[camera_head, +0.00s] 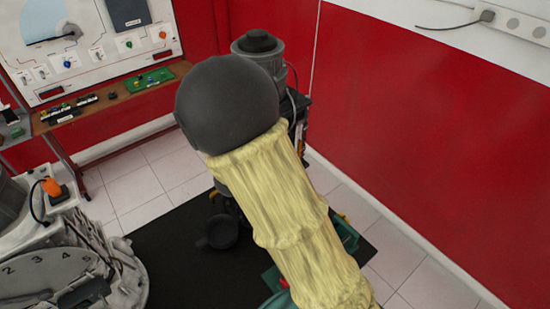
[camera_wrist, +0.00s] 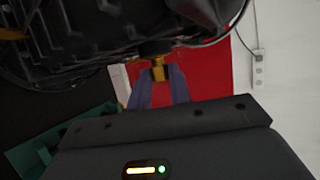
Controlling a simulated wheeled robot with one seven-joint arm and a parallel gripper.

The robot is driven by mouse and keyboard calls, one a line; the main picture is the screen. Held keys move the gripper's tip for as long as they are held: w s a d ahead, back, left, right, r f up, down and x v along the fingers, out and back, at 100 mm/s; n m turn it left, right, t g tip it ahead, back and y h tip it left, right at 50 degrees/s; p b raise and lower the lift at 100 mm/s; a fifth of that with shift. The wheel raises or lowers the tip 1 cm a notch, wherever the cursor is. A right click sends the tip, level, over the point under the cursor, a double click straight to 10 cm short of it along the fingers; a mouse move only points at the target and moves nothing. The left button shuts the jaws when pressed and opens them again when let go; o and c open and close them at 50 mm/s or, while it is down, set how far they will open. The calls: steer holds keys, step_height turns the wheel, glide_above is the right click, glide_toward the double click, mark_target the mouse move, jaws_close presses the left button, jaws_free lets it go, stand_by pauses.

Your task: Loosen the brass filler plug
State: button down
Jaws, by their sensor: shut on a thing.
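The brass filler plug (camera_wrist: 158,69) shows in the wrist view as a small yellow piece below a dark round boss on the underside of the engine (camera_wrist: 85,45). My gripper (camera_wrist: 158,77) is shut on the plug, with one bluish finger on each side of it. In the head view my arm, in a yellowish sleeve with a dark grey rounded joint, covers the middle of the picture. It hides my gripper, the plug and most of the engine there.
A green stand part (camera_wrist: 40,145) is at the lower left of the wrist view. Red walls close off the back and right.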

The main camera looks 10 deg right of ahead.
steer(key=t+h+b, duration=0.1)
steer(key=b, duration=0.2)
steer(key=f+n+t+h+b, duration=0.1)
steer(key=b, duration=0.2)
steer(key=t+h+b, duration=0.1)
steer(key=b, duration=0.3)
steer(key=shift+a+f+n+h, duration=0.1)
steer(key=shift+f+n+h, duration=0.15)
steer(key=shift+n+h, duration=0.05)
steer(key=shift+r, duration=0.2)
steer(key=c, duration=1.3)
jaws_free()
steer(key=shift+s+a+b, duration=0.1)
steer(key=shift+b, duration=0.2)
